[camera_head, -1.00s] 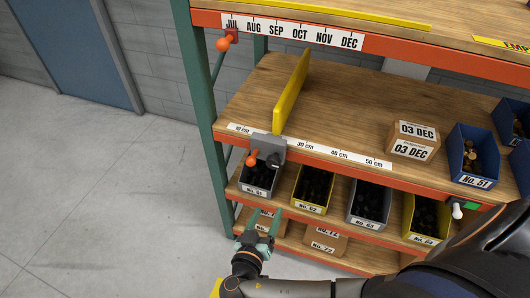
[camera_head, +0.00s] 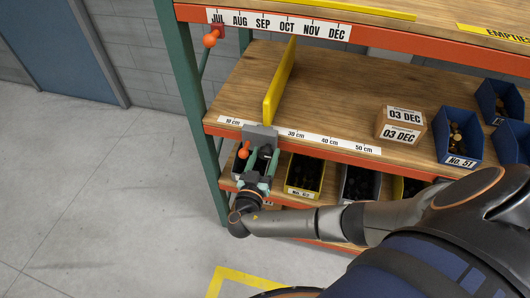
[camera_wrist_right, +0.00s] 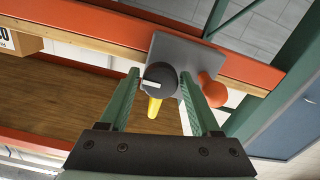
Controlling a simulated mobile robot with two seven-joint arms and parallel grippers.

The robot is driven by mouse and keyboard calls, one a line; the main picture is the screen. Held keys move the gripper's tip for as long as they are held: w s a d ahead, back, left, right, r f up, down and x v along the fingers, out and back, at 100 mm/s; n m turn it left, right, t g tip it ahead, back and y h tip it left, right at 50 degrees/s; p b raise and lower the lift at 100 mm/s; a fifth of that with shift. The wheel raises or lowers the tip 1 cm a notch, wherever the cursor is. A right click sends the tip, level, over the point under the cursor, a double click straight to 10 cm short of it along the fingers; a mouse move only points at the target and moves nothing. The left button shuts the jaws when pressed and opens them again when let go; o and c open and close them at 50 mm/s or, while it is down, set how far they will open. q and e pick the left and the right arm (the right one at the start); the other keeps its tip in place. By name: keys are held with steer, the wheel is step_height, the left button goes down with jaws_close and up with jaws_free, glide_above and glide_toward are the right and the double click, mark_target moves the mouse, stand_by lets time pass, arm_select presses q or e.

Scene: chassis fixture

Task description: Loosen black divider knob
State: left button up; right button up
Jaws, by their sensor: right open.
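The black divider knob (camera_wrist_right: 160,80) has a white line on its face and sits on a grey bracket (camera_wrist_right: 181,50) at the shelf's front edge. In the head view the bracket (camera_head: 260,133) is at the foot of the yellow divider (camera_head: 281,82). My right gripper (camera_head: 258,157) is open in front of the bracket. In the right wrist view its green fingers (camera_wrist_right: 159,90) stand on either side of the knob; I cannot tell if they touch it. An orange ball handle (camera_wrist_right: 212,90) is beside the knob, outside the fingers. My left gripper is not in view.
The shelf edge carries a centimetre scale (camera_head: 310,138). A cardboard box (camera_head: 401,124) and blue bins (camera_head: 458,140) stand on the shelf to the right. Bins such as a yellow one (camera_head: 303,192) are below. Another orange handle (camera_head: 210,40) is at the upper left.

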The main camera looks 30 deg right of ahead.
steer(key=shift+w+d, duration=0.15)
jaws_close()
stand_by(0.5)
